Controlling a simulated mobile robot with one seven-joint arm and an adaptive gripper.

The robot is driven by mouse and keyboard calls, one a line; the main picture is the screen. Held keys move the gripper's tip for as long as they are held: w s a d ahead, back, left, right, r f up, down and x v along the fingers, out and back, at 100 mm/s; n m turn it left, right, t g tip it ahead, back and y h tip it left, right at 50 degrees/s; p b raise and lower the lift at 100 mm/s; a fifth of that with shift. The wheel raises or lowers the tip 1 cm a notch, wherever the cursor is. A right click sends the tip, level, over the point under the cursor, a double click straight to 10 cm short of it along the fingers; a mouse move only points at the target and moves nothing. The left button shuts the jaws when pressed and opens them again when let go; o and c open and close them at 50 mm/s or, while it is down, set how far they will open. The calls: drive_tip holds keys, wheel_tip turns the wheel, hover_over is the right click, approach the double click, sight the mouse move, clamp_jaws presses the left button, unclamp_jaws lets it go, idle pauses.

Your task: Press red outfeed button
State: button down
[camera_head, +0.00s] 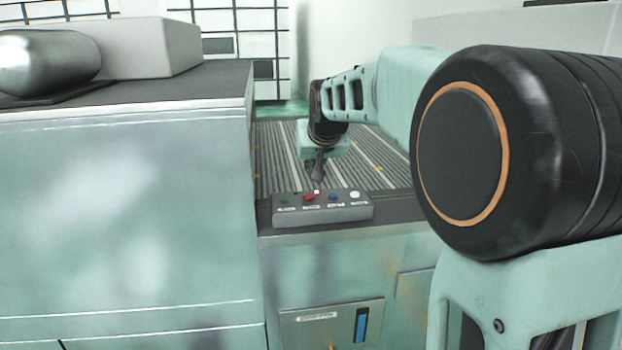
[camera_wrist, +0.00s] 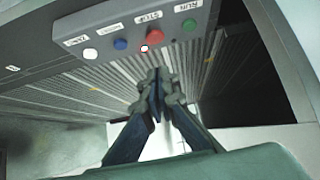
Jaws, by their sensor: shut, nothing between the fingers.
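The grey button box (camera_head: 322,212) sits on the ledge at the near end of the ribbed bed in the head view. Its red button (camera_head: 309,197) is between the green button (camera_head: 284,201) and the blue button (camera_head: 333,197). My gripper (camera_head: 317,184) points down just behind the box, near the red button. In the wrist view my gripper (camera_wrist: 159,74) is shut and empty, its tips apart from the red button in the picture. I cannot tell its exact height.
A white button (camera_head: 355,195) is at the box's right end. The ribbed bed (camera_head: 278,160) lies behind the box. A large pale green cabinet (camera_head: 125,215) stands to the left, with a shiny metal cylinder (camera_head: 48,62) on top. A small white dot (camera_wrist: 144,48) shows near the red button.

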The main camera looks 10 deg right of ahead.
drive_tip(key=v, duration=0.2)
drive_tip(key=shift+s+r, duration=0.15)
drive_tip(key=shift+r, duration=0.1)
idle(0.5)
